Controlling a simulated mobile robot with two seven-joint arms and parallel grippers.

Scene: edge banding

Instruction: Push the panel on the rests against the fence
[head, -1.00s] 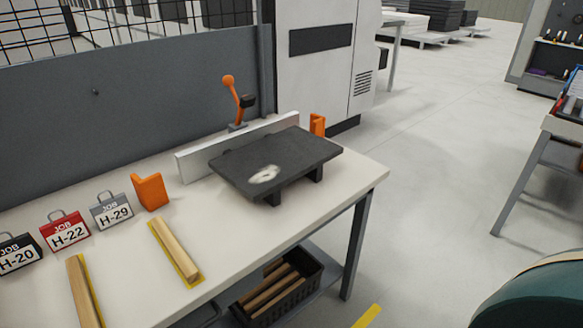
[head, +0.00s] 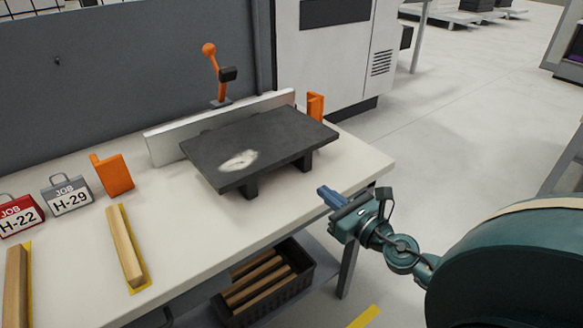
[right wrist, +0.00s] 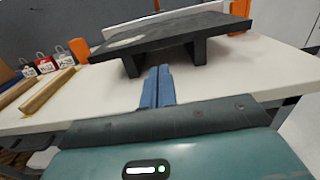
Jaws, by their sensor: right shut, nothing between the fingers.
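The dark grey panel (head: 262,138) with a pale worn patch lies flat on dark rests (head: 250,190) on the white workbench. The light metal fence (head: 165,148) stands along the panel's far side; whether they touch is hard to tell. In the right wrist view the panel (right wrist: 185,32) is ahead and above the table, with the rests (right wrist: 198,52) under it. My right gripper (head: 328,196) is shut and empty, in front of the panel near the bench's front right edge. Its blue fingers (right wrist: 158,85) are together and point toward the panel's underside. My left gripper is not in view.
An orange-handled clamp (head: 215,75) stands behind the fence. Orange brackets (head: 113,175) (head: 315,106) flank it. A black crate of wood (head: 265,285) is below the bench.

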